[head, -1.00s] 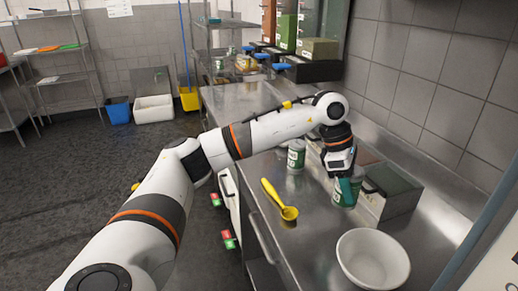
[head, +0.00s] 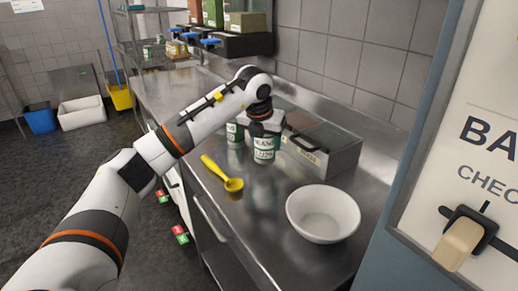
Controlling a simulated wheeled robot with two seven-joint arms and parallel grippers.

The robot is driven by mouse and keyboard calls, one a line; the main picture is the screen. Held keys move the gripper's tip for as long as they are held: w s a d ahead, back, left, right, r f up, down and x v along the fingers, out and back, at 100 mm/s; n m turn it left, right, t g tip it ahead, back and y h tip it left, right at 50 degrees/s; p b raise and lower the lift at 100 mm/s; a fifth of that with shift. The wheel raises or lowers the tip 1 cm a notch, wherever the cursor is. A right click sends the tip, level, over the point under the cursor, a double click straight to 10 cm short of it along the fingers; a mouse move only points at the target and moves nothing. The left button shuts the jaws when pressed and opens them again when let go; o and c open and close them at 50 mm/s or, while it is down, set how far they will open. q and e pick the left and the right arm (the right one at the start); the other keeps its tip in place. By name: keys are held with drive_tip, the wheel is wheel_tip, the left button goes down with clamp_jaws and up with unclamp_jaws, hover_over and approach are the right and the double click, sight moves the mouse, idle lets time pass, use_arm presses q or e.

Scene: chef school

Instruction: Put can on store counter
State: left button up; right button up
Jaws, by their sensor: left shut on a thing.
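A white and green can (head: 264,151) with dark lettering is upright at the end of my left arm, over the steel counter (head: 166,95). My left gripper (head: 264,134) is shut on this can from above; its fingertips are mostly hidden. I cannot tell whether the can's base touches the counter. A second, similar can (head: 234,136) stands just behind and to the left, partly hidden by my left arm. My right gripper is not in view.
A grey-lidded steel box (head: 330,155) stands right of the held can. A yellow spoon (head: 222,173) and a white bowl (head: 323,213) lie nearer on the counter. A wall panel (head: 470,120) with a lever is at the right. The counter's far left part is clear.

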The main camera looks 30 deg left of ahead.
sight(266, 151)
use_arm(q)
drive_tip(key=shift+f, duration=1.85)
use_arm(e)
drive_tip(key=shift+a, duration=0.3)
use_arm(q)
drive_tip(key=o, duration=1.2)
drive_tip(key=shift+f, duration=0.1)
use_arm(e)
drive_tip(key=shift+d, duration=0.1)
use_arm(q)
drive_tip(key=shift+s+r, duration=0.1)
drive_tip(key=shift+r, duration=0.2)
drive_tip(key=v, duration=1.1)
drive_tip(key=shift+s+d+r, duration=0.1)
drive_tip(key=shift+r, duration=0.2)
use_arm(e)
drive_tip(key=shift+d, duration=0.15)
